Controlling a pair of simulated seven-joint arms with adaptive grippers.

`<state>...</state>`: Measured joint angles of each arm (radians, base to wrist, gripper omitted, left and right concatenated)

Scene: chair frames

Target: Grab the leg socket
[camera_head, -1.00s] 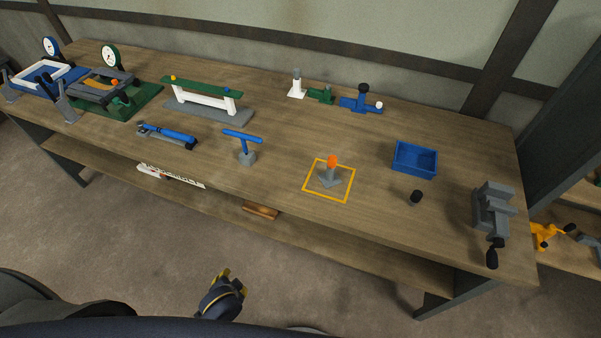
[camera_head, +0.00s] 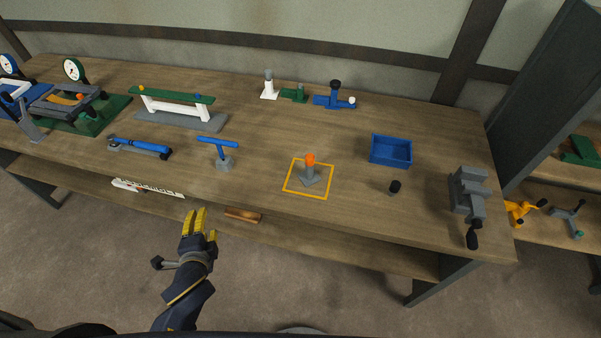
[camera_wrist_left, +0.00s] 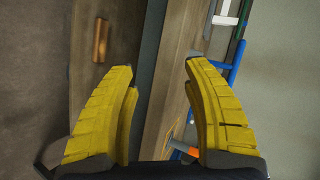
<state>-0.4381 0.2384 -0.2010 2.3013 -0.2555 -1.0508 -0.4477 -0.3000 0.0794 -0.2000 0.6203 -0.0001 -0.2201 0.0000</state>
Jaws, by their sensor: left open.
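I cannot tell for sure which thing is the leg socket. A grey piece with an orange top (camera_head: 310,172) stands upright inside a yellow square outline on the bench. A small dark cylinder (camera_head: 394,187) stands to its right, below the blue bin. My left gripper (camera_head: 200,222) is in front of the bench's front edge, left of and apart from both. In the left wrist view its yellow fingers (camera_wrist_left: 158,68) are spread with nothing between them. An orange part (camera_wrist_left: 194,151) shows low beside the right finger there. My right gripper is not in view.
A blue bin (camera_head: 390,151) and a grey vise (camera_head: 468,192) stand at the right. A blue T-handled tool (camera_head: 218,147) and a blue-handled tool (camera_head: 140,147) are at the left. A brown block (camera_head: 243,215) is on the lower shelf. The bench (camera_head: 262,165) is bare left of the yellow square.

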